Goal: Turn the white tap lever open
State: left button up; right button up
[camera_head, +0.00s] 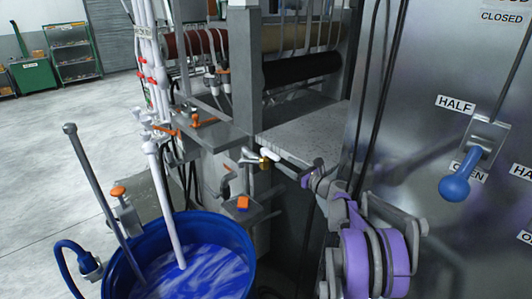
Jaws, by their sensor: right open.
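The white tap lever (269,155) shows near the middle of the head view, above a small brass-coloured part of the tap (263,165). The grey tap body (249,157) is to its left, on the machine's side. My right gripper (291,166) reaches in from the lower right with its dark fingers pointing at the lever. It is open, and its fingertips are close to the lever's right end; I cannot tell whether they touch. The fingers are small here and partly overlap. My left gripper is not in view.
A blue tub (238,262) of blue liquid stands below left, with a white rod (165,205) and a grey rod (92,185) in it. A steel panel (425,150) with a blue-knobbed lever (456,186) stands close on the right. Open floor lies at left.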

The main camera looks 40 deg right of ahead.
aim_at(268, 151)
jog(key=w, duration=0.3)
jog(key=w+p, duration=0.1)
jog(key=w, duration=0.2)
jog(key=w+a, duration=0.1)
jog(key=w, duration=0.3)
jog(key=shift+p, duration=0.3)
grip_shut()
dwell(0.9)
